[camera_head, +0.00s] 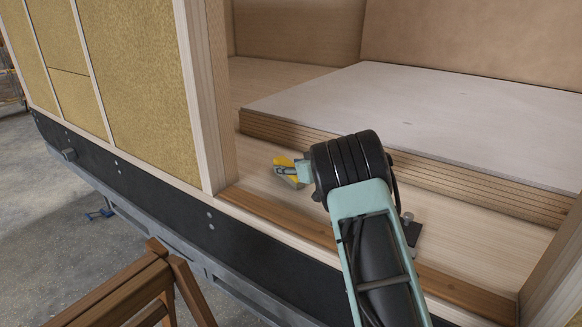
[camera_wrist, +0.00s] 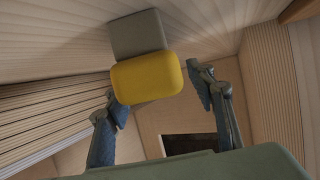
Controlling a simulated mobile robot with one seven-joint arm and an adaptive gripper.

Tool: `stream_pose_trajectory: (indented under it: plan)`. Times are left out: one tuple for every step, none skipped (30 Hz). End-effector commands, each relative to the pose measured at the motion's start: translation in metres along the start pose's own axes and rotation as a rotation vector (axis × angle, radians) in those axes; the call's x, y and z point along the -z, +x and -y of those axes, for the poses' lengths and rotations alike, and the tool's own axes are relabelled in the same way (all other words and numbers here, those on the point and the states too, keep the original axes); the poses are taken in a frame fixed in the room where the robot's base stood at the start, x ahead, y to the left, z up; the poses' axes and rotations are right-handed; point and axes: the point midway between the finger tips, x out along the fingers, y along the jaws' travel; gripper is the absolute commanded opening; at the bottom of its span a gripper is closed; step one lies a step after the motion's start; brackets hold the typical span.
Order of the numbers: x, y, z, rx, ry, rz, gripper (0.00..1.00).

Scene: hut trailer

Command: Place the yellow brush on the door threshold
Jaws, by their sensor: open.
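The yellow brush (camera_head: 283,161) is on the light wooden floor inside the doorway, partly hidden by my gripper (camera_head: 289,174). In the wrist view the yellow brush (camera_wrist: 147,78) shows as a rounded block with a grey block (camera_wrist: 138,34) against it; I cannot tell whether the grey block is part of the brush. My gripper (camera_wrist: 158,90) is open, one finger on each side of the picture. The brush lies at the left fingertip and overlaps it in the picture; I cannot tell if they touch. The door threshold (camera_head: 285,219) is a brown wooden strip along the doorway.
A raised pale platform (camera_head: 420,115) with a ribbed edge stands behind my arm. A door post (camera_head: 205,95) borders the left. A dark plate with a knob (camera_head: 412,232) is by the threshold, right of my arm. The threshold's left part is clear.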

Motion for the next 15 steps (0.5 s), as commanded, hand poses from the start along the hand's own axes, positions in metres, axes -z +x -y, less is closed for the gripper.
stream_pose_trajectory:
  plan:
    - [0.002, -0.001, 0.0, 0.0, -0.001, -0.001, 0.5]
    - [0.004, -0.001, 0.0, 0.0, -0.001, -0.001, 0.5]
    - [0.004, -0.004, 0.0, 0.0, 0.001, -0.001, 0.5]
    - [0.004, -0.006, -0.001, -0.001, 0.001, -0.001, 0.5]
    - [0.004, -0.009, -0.001, -0.001, 0.001, -0.001, 0.5]
    - [0.004, -0.014, -0.001, -0.001, 0.002, -0.001, 0.5]
    - [0.005, -0.018, -0.001, -0.002, 0.002, -0.002, 0.5]
    - [0.004, -0.023, -0.002, -0.002, 0.003, -0.001, 0.5]
    - [0.005, -0.03, -0.001, -0.003, 0.002, -0.002, 0.5]
    - [0.004, -0.035, -0.001, -0.002, 0.003, -0.002, 0.5]
    - [0.005, -0.042, -0.001, -0.003, 0.004, -0.002, 0.5]
    - [0.005, -0.05, -0.001, -0.002, 0.003, -0.002, 0.5]
    - [0.005, -0.056, -0.001, -0.002, 0.003, -0.003, 0.5]
    - [0.005, -0.062, -0.001, -0.002, 0.004, -0.003, 0.5]
    - [0.005, -0.07, -0.001, -0.003, 0.003, -0.002, 0.5]
